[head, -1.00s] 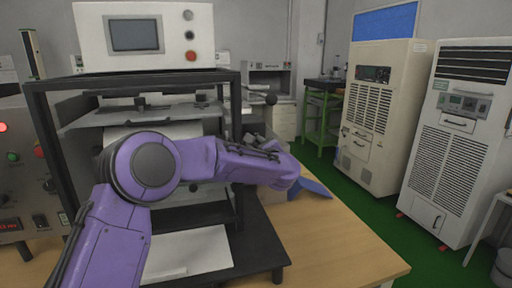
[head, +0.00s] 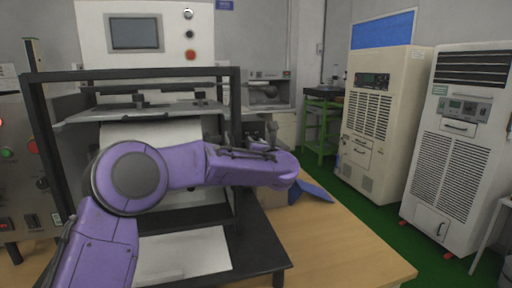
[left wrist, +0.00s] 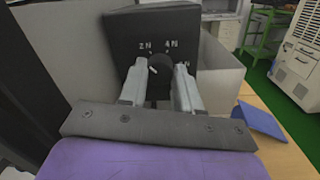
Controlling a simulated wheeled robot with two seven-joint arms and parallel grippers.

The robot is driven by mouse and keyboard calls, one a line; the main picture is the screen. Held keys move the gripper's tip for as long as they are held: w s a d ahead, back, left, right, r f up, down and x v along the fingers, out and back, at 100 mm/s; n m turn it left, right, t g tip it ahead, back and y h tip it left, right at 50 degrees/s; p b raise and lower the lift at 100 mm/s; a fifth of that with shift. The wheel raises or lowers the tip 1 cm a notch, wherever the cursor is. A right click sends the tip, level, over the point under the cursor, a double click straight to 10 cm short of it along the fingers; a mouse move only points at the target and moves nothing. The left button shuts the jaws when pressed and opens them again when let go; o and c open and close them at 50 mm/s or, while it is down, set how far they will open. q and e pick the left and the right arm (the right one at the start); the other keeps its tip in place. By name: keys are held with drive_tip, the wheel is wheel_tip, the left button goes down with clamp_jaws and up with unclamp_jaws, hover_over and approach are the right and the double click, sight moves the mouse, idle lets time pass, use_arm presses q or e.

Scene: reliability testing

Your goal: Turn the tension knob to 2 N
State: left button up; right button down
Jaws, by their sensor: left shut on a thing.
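In the left wrist view, a dark box (left wrist: 152,24) carries a round black tension knob (left wrist: 160,63). White labels around it read 2 N at the upper left and 4 N at the upper right; a third label at the right is partly covered by a finger. A short white mark shows on the knob's left part, roughly on the 2 N side; its exact alignment is hard to tell. My left gripper (left wrist: 161,70) is shut on the knob, one finger on each side. In the head view my purple arm covers most of this spot. My right gripper is out of view.
A blue object (head: 314,190) lies right of my arm. A panel with buttons (head: 24,165) stands at the left. Tall cabinets (head: 379,125) stand at the right.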

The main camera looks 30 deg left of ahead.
use_arm(q)
drive_tip(key=shift+f+m, duration=0.15)
drive_tip(key=shift+m, duration=0.75)
drive_tip(key=o, duration=1.1)
drive_tip(key=shift+c, duration=0.2)
drive_tip(key=b+v, duration=0.2)
drive_tip(key=v, duration=0.8)
drive_tip(key=shift+s+d+b, duration=0.15)
drive_tip(key=shift+s+b, duration=0.1)
drive_tip(key=shift+b, duration=0.1)
